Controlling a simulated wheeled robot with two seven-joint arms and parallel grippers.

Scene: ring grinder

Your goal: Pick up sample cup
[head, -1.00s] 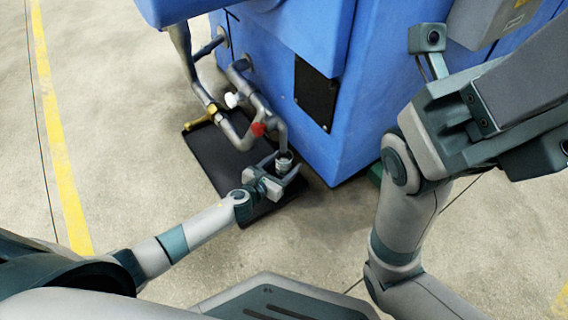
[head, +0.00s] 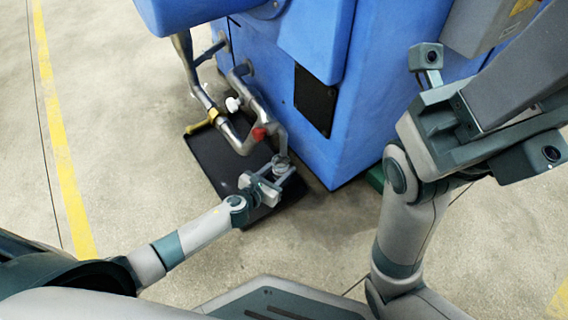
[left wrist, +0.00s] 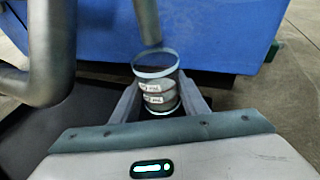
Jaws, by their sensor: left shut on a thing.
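The sample cup (left wrist: 157,86) is a small clear cylinder with white marked bands, upright between the fingers of my left gripper (left wrist: 158,103) in the left wrist view. In the head view the left gripper (head: 277,174) is shut on the cup (head: 281,161), at the lower end of a grey pipe. The pipe's end is just above the cup's open top. Whether the cup touches the tray below is hidden. My right gripper (head: 490,150) is at the right of the head view, away from the cup; its jaw gap is unclear.
A black tray (head: 215,160) lies on the floor under grey pipes (head: 235,135) with red, white and yellow valve handles. The blue machine (head: 345,120) stands right behind them. Open concrete floor lies left, with a yellow line (head: 60,150).

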